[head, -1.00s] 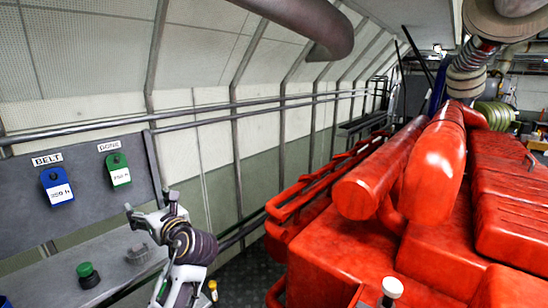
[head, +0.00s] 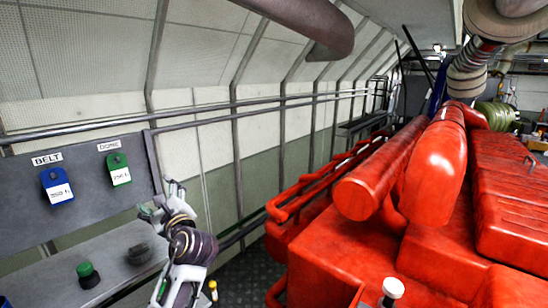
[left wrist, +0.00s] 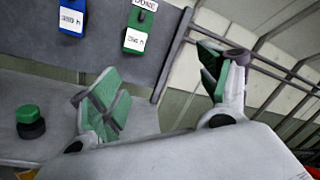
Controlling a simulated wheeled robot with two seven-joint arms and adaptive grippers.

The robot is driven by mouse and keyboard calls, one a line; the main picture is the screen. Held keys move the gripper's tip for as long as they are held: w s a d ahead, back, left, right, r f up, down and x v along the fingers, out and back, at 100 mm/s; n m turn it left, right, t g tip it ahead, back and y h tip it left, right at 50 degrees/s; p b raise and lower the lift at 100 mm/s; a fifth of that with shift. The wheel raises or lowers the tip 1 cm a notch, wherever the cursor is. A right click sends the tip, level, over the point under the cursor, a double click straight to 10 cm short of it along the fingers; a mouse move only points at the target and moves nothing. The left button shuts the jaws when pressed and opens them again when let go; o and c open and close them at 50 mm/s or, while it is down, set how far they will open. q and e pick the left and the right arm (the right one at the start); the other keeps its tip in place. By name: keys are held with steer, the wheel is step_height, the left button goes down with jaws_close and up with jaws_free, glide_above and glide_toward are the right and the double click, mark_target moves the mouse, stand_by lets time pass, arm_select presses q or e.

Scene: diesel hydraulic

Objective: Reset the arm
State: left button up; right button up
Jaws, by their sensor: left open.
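My left arm comes up from the bottom of the head view. Its left gripper (head: 158,204) is small there, in front of the grey panel's right end. In the left wrist view the left gripper (left wrist: 165,88) is open. Its two green-padded fingers stand wide apart with nothing between them. No object is held. The right gripper is in neither view.
A blue tag (head: 57,186) under BELT and a green tag (head: 118,169) under DOME hang on the grey panel (head: 85,205). A green-topped button (head: 87,275) and a dark knob (head: 139,254) sit on the ledge. A red engine (head: 350,260) fills the right.

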arm_select(q)
steer(key=w+d+f+n+t+h, duration=0.1)
steer(key=w+d+f+n+h, duration=0.35)
steer(key=w+f, duration=0.35)
steer(key=w+d+f+n+t+h, duration=0.1)
steer(key=w+d+f+n+h, duration=0.2)
steer(key=w+d+f+h, duration=0.55)
steer(key=s+a+f+n+g, duration=0.1)
steer(key=s+f+n+g, duration=0.2)
steer(key=f, duration=1.5)
steer(key=s+f+n+g, duration=0.1)
steer(key=s+f+n, duration=0.3)
steer(key=f, duration=1.3)
steer(key=s+a+f+n+g+b, duration=0.1)
steer(key=s+a+f+g, duration=0.15)
steer(key=s+f, duration=1.1)
steer(key=s+a+f+n+g+b, duration=0.1)
steer(key=s+a+f+n+g, duration=0.15)
steer(key=s+f, duration=1.1)
steer(key=s+f+g, duration=0.2)
steer(key=s+f, duration=0.3)
steer(key=s, duration=0.7)
steer(key=s+a+f+g+b, duration=0.1)
steer(key=s+f, duration=0.4)
steer(key=s, duration=0.7)
steer(key=s+a+f+g+b, duration=0.1)
steer(key=s+f+g, duration=0.2)
steer(key=s, duration=0.9)
step_height(320, 180, down, 3)
steer(key=shift+a+r, duration=0.15)
